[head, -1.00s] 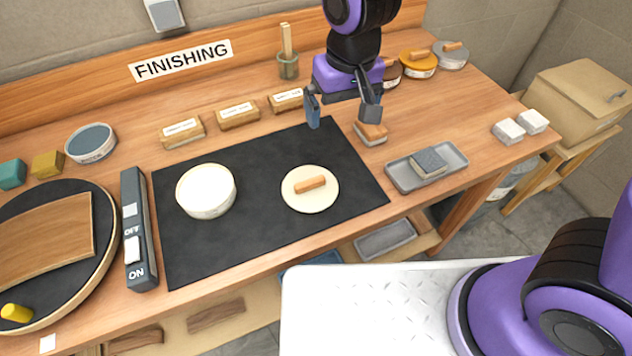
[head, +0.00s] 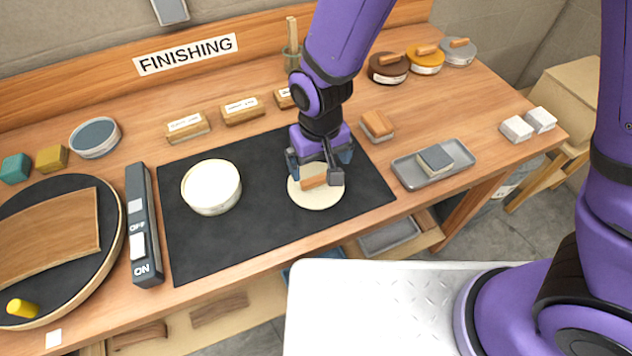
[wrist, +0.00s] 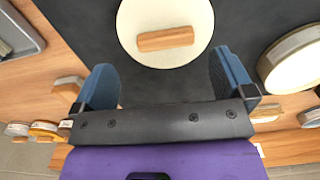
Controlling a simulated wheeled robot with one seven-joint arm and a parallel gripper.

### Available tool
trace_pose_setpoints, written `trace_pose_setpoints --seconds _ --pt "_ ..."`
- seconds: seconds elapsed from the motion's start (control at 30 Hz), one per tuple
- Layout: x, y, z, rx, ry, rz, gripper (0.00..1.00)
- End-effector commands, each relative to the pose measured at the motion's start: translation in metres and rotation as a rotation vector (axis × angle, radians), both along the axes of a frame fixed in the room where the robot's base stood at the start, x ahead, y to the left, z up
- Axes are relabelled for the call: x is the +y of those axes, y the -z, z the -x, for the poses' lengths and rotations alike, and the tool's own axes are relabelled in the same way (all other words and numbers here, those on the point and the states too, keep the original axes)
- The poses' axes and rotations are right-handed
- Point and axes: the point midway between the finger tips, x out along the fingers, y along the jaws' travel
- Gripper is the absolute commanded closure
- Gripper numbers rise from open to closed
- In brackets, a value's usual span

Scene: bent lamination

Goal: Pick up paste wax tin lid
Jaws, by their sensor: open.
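The paste wax tin lid is a cream disc (head: 322,199) with a wooden bar handle (head: 313,182) on top. It lies on the black mat (head: 250,235), and shows at the top of the wrist view (wrist: 166,15) with its handle (wrist: 165,39). The open cream tin (head: 211,187) stands on the mat to its left. My gripper (head: 318,175) is over the lid in the head view and hides part of it. In the wrist view my gripper (wrist: 165,85) is open and empty, with the handle ahead of the fingers, not between them.
A grey tray (head: 432,165) with a sanding block is to the right. A wood-topped block (head: 377,125) sits behind the mat's right side. Several labelled blocks (head: 187,126) line the back. A switch panel (head: 142,225) stands left. The mat's front is clear.

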Motion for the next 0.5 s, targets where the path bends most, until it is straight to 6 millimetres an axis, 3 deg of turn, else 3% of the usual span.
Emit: trace_pose_setpoints --seconds 0.5 --pt "0.007 0.049 -0.001 0.000 0.000 0.000 0.00"
